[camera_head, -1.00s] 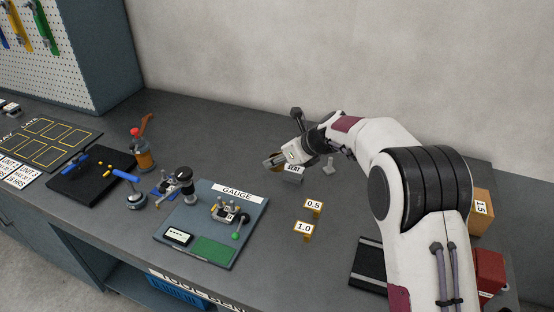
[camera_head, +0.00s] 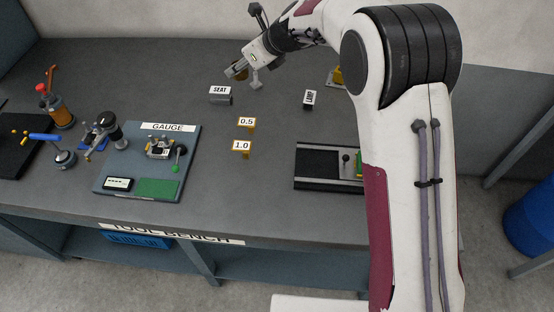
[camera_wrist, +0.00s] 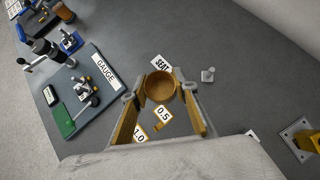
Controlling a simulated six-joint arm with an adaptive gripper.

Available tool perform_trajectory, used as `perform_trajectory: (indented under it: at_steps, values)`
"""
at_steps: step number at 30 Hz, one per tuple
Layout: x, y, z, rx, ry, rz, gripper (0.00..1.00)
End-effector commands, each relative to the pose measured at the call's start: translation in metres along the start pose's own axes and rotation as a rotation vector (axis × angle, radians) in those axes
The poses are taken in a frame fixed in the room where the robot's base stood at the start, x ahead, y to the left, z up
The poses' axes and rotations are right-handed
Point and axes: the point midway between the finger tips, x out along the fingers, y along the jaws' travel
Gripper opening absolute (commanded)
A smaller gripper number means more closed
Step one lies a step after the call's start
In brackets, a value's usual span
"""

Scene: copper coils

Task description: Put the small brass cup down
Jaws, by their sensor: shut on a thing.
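The small brass cup (camera_wrist: 160,86) shows in the wrist view as a round, open-topped, brown-gold vessel between the two fingers. My gripper (camera_wrist: 159,92) is shut on it. In the head view the cup (camera_head: 237,69) is a small brown shape, partly hidden by the fingers of my gripper (camera_head: 245,77). The gripper is over the back of the bench, behind the SEAT block (camera_head: 220,95). The height of the cup above the bench is hard to tell.
The SEAT sign (camera_wrist: 160,63) shows just beyond the cup. The 0.5 tag (camera_head: 246,122) and 1.0 tag (camera_head: 241,146) stand in front. The gauge board (camera_head: 188,150) is at left, the LAMP block (camera_head: 309,99) at right. Bare bench lies between SEAT and LAMP.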

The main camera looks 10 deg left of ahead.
Motion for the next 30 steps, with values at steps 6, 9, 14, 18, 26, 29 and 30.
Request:
perform_trajectory:
  at_steps: [6, 9, 14, 18, 26, 29, 30]
  values:
    - [-0.032, -0.005, -0.029, 0.021, 0.0, -0.02, 0.05]
    - [-0.044, -0.004, -0.042, 0.024, 0.0, -0.024, 0.05]
    - [-0.061, 0.001, -0.064, 0.028, 0.001, -0.026, 0.05]
    - [-0.075, 0.009, -0.084, 0.025, 0.001, -0.023, 0.05]
    - [-0.096, 0.032, -0.122, 0.009, 0.001, -0.006, 0.05]
    - [-0.1, 0.044, -0.136, -0.005, 0.002, 0.009, 0.05]
    - [-0.102, 0.05, -0.141, -0.011, 0.001, 0.016, 0.05]
